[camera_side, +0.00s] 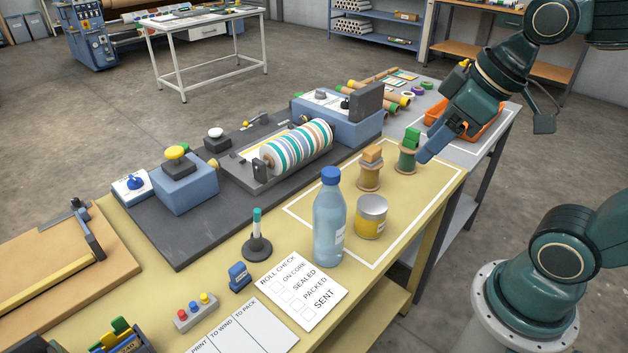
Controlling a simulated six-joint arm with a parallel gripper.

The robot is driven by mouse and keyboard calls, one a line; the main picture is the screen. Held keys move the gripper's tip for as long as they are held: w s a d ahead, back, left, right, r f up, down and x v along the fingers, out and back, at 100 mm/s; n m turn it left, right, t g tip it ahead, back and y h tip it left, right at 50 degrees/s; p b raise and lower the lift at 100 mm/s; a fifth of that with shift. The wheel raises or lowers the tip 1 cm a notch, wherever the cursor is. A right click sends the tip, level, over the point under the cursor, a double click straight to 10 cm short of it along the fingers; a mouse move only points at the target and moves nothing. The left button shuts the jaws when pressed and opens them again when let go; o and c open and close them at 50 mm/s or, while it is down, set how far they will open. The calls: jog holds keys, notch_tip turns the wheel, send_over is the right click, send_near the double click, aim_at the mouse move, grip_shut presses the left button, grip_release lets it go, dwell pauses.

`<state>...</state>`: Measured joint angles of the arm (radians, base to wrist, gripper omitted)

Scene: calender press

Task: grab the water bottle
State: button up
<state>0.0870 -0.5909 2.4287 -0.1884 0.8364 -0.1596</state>
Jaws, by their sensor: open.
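The water bottle (329,220) is clear blue plastic with a darker blue cap and a small pale label. It stands upright on the yellow table near its front edge, at the near left part of a white outlined rectangle. My gripper (424,157) is up and to the right of the bottle, pointing down and left, near a spool with green on it (408,152). The gripper is open and well apart from the bottle. The spool and the viewing angle leave its fingertips partly unclear.
A tin with a yellow band (371,216) stands close to the bottle's right. A wooden spool with an orange block (370,170) is behind it. A press with a striped roll (298,146) lies behind the bottle. A checklist card (300,290) and a pen stand (257,246) are at left.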

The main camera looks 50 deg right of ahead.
aim_at(334, 171)
jog(key=w+a+n+y, duration=0.2)
jog(key=w+n, duration=0.4)
jog(key=w, duration=0.3)
jog(key=shift+w+a+f+g+y, duration=0.15)
jog(key=shift+w+f+g+y, duration=0.2)
jog(key=shift+y, duration=0.45)
jog(key=shift+x, duration=4.25)
jog(key=shift+a+f, duration=0.1)
jog(key=shift+x, duration=2.5)
grip_shut()
